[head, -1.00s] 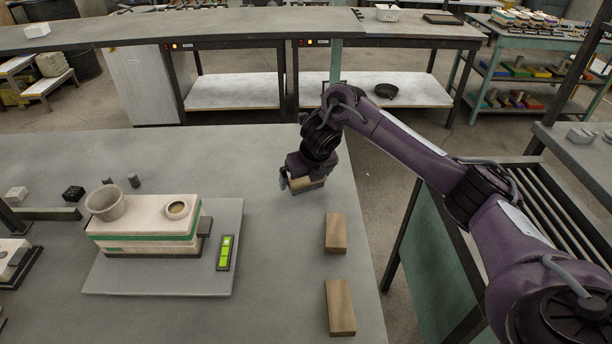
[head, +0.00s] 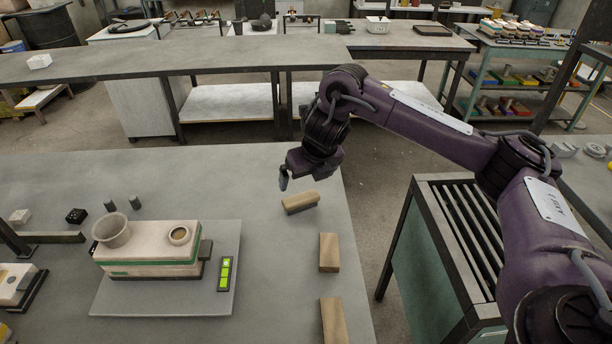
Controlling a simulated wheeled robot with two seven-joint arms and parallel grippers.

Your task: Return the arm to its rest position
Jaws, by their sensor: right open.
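My right arm comes in from the right, and its gripper (head: 286,180) hangs above the grey table (head: 270,270), near its far right part. The right gripper is open and empty, with a gap between it and a wooden block (head: 300,202) lying just below and to its right. My left gripper does not show in the head view.
Two more wooden blocks, a middle one (head: 329,252) and a near one (head: 334,320), lie along the table's right edge. A cream machine (head: 150,262) with a grey cup (head: 111,233) stands on a plate at left. A slatted cart (head: 440,262) stands right of the table.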

